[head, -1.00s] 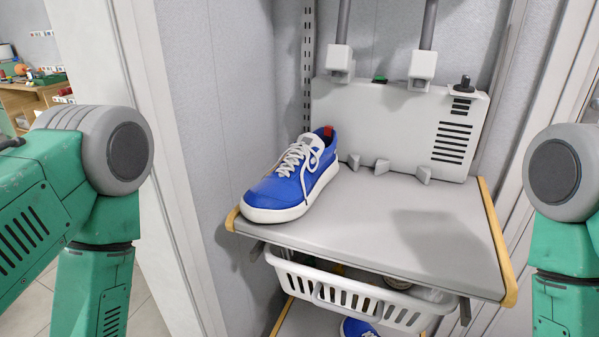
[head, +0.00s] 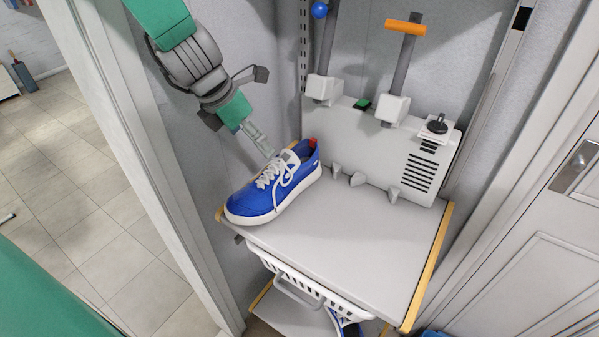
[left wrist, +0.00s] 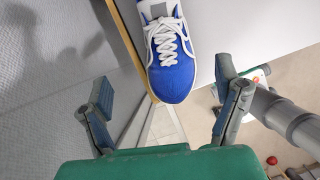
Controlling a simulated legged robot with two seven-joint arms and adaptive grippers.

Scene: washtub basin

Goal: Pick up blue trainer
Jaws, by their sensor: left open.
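The blue trainer (head: 263,195) with white laces and a white sole stands upright on the left part of the grey shelf (head: 345,235), its toe toward the front left edge. In the left wrist view the trainer (left wrist: 172,66) shows at the top, toe toward me, beyond and between the two spread fingers of my left gripper (left wrist: 165,95). The gripper is open and empty. My right gripper is not in view.
A grey vented unit (head: 390,160) with two upright posts stands at the back of the shelf. A white basket (head: 290,278) hangs underneath, and another blue shoe (head: 347,322) is partly visible below. The left wall is close to the arm. The shelf's middle is clear.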

